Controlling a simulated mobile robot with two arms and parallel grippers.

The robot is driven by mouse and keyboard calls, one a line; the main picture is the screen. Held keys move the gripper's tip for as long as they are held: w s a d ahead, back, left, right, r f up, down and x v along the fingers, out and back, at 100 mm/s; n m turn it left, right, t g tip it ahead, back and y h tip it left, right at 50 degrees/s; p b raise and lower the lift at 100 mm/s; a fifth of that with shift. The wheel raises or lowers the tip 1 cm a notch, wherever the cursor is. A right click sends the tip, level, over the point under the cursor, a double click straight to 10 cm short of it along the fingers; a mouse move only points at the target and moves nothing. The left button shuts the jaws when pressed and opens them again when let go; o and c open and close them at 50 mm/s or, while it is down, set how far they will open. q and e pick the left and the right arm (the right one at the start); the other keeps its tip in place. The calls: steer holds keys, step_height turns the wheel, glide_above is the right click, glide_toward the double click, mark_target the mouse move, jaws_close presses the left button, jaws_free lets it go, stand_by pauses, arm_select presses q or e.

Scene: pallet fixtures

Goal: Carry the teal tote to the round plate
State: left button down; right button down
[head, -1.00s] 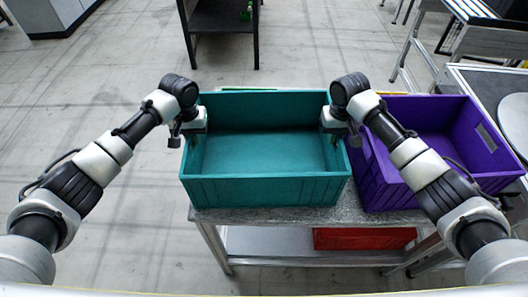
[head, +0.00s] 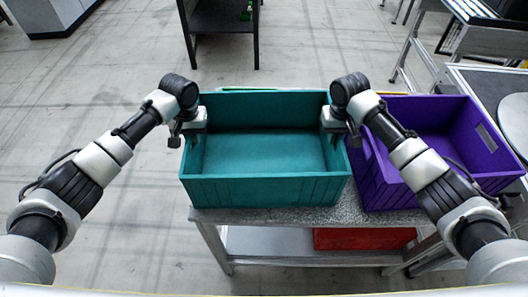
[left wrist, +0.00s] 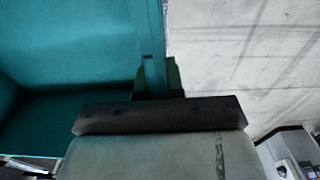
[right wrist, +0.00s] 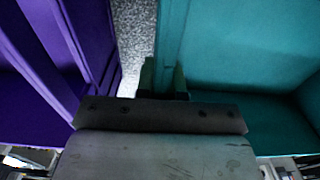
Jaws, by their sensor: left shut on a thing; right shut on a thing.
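The teal tote (head: 265,190) is an open, empty box at the near edge of a grey speckled table, in the middle of the head view. My left gripper (head: 193,130) is shut on its left wall; the left wrist view shows that wall (left wrist: 152,40) between the fingers. My right gripper (head: 335,128) is shut on its right wall, also seen in the right wrist view (right wrist: 172,40). The round plate (head: 515,120) is a pale disc on a dark-topped stand at the right edge of the head view, partly cut off.
A purple tote (head: 430,130) stands close to the right of the teal one, between it and the round plate. A red box (head: 365,238) sits on the shelf below the table (head: 290,216). A dark rack (head: 222,25) stands behind; floor at left is clear.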

arm_select(q)
steer(key=shift+w+r, duration=0.15)
steer(key=shift+r, duration=0.1)
arm_select(e)
steer(key=shift+w+r, duration=0.1)
steer(key=shift+r, duration=0.1)
